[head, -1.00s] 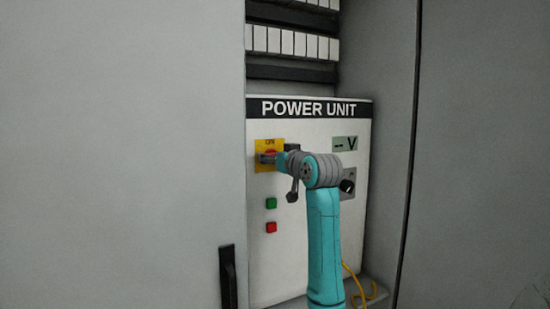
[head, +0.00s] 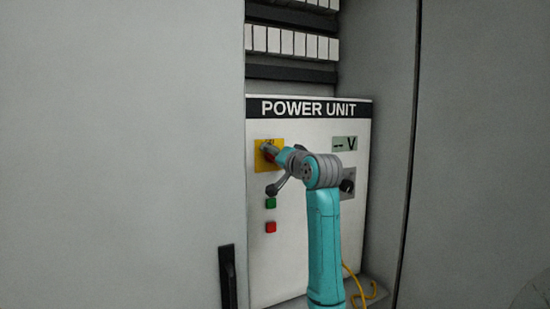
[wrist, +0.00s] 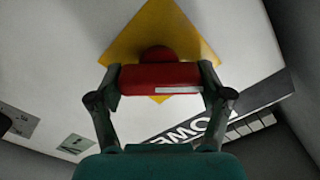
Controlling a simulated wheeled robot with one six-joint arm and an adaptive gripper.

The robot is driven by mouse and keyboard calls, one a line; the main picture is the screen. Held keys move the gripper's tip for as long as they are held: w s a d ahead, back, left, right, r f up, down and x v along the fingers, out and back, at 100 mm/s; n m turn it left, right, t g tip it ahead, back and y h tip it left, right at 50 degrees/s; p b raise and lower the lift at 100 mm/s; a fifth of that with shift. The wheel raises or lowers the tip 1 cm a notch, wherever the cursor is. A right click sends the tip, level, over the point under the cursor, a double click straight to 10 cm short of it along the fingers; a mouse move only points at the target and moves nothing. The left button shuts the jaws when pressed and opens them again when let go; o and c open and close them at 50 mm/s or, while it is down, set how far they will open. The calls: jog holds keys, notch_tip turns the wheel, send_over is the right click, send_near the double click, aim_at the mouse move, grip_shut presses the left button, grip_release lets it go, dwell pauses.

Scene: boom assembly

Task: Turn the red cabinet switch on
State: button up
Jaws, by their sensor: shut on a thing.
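The red switch (wrist: 160,78) sits on a yellow square plate (wrist: 185,30) on the white power unit panel. In the wrist view the red handle lies across between the two fingers of my gripper (wrist: 160,80), which are shut on its ends. The wrist view is rotated relative to the panel lettering. In the head view the yellow plate (head: 266,162) is at the panel's upper left, and my gripper (head: 271,152) reaches it at a slant. There the switch is mostly hidden behind my gripper.
The panel (head: 300,245) also carries a green button (head: 271,203), a red button (head: 271,227), a black knob (head: 347,186) and a display (head: 344,143) showing dashes and V. A cabinet door with a black handle (head: 228,278) stands left. A yellow cable (head: 358,285) hangs lower right.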

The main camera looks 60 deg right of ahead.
jog(key=m, duration=0.4)
jog(key=shift+f+m, duration=0.1)
jog(key=shift+m, duration=0.2)
jog(key=shift+f+m, duration=0.1)
jog(key=shift+m, duration=2.4)
jog(key=o, duration=1.1)
jog(key=shift+s, duration=0.1)
jog(key=v, duration=1.2)
